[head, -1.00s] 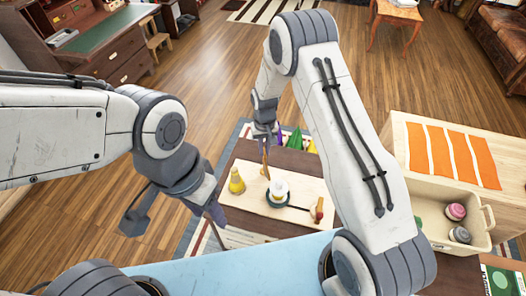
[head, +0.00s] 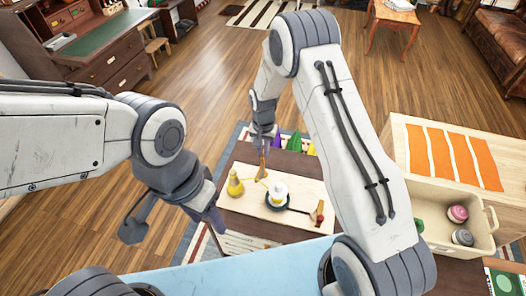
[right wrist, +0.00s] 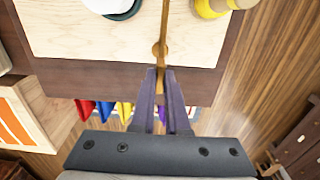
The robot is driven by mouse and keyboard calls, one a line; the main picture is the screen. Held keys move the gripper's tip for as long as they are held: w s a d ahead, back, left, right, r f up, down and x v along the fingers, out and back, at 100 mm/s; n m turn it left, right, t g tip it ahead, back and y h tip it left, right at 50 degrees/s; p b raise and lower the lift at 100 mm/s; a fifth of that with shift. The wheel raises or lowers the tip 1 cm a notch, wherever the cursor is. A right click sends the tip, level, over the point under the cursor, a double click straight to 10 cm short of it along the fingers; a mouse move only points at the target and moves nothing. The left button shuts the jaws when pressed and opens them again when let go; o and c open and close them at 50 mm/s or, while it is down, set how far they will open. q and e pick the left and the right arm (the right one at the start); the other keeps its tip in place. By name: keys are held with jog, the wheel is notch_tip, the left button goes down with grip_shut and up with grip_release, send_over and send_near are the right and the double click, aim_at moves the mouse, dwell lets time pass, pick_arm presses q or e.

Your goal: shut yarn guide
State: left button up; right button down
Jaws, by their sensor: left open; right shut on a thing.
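A pale wooden board (head: 240,205) lies on a dark table and carries the yarn winder parts. A slim brass-brown yarn guide (head: 263,167) rises at its far edge; it also shows in the right wrist view (right wrist: 165,22), with a round knob along it. My right gripper (head: 263,145) is shut on its end; the fingers close around it in the right wrist view (right wrist: 162,88). A yellow yarn cone (head: 235,184) stands left, a white spool (head: 279,191) on a dark round base right. Thin yellow strands show between them. My left gripper (head: 214,219) is open and empty at the board's left edge.
A red-and-gold crank handle (head: 319,211) sits at the board's right edge. A beige bin (head: 437,242) with yarn balls is at right, beside a wooden top with orange strips (head: 440,152).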

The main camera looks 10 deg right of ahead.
jog(key=c, duration=0.9)
grip_release()
notch_tip(320, 180, up, 11)
jog(key=shift+f+b, duration=0.2)
jog(key=shift+b, duration=0.8)
